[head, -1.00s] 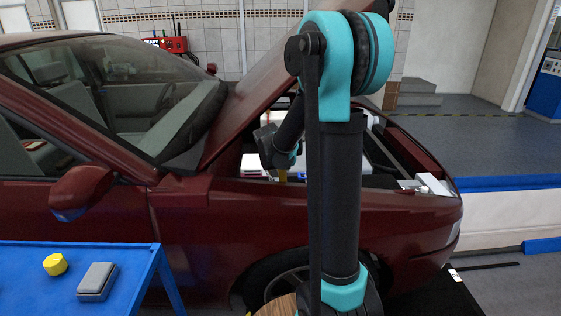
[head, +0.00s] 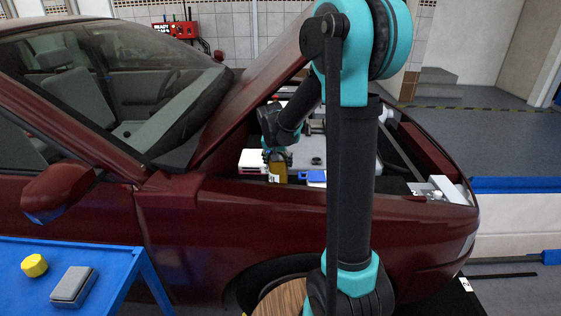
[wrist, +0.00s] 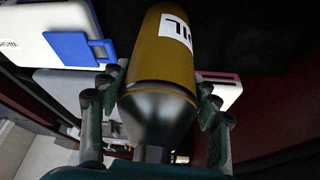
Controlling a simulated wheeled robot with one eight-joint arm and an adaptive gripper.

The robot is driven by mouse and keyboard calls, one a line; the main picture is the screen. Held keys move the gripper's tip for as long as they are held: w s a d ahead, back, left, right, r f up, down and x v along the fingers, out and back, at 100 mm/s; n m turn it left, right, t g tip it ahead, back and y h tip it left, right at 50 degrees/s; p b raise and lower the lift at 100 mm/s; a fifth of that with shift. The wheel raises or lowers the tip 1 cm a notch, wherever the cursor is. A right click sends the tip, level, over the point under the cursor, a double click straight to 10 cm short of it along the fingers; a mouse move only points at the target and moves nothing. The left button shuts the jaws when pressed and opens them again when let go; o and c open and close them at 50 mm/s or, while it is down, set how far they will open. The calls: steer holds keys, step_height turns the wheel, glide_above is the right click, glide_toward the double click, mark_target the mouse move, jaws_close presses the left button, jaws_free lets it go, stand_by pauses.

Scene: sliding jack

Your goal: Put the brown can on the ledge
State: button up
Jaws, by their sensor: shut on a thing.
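The brown can (head: 279,168) is over the open engine bay of the red car, near the bay's side edge. It has a white label and a grey tapered end in the wrist view (wrist: 165,55). My gripper (head: 277,154) is shut on the can, with a finger on each side of it in the wrist view (wrist: 160,85). The red fender edge (head: 225,190) runs along the near side of the bay. I cannot tell which surface is the ledge, nor whether the can touches anything below it.
A white box with a blue part (head: 313,177) is right of the can, and a white and red box (head: 254,161) is to its left. The raised hood (head: 245,95) slopes close behind my arm. A blue table (head: 100,262) holds a yellow piece (head: 34,265) and a grey block (head: 72,286).

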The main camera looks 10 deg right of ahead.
steer(key=shift+f, duration=0.1)
steer(key=o, duration=1.7)
steer(key=shift+s+a, duration=0.1)
steer(key=shift+a, duration=0.05)
steer(key=shift+c, duration=0.2)
steer(key=s+r, duration=0.1)
steer(key=s+a+r, duration=0.1)
steer(key=r, duration=0.1)
steer(key=shift+s+a, duration=0.1)
steer(key=shift+s, duration=0.15)
steer(key=s+a, duration=0.1)
steer(key=s, duration=0.2)
steer(key=s+a, duration=0.1)
steer(key=s, duration=0.2)
steer(key=s+a, duration=0.2)
steer(key=s, duration=0.1)
steer(key=shift+s, duration=0.35)
steer(key=shift+s, duration=0.1)
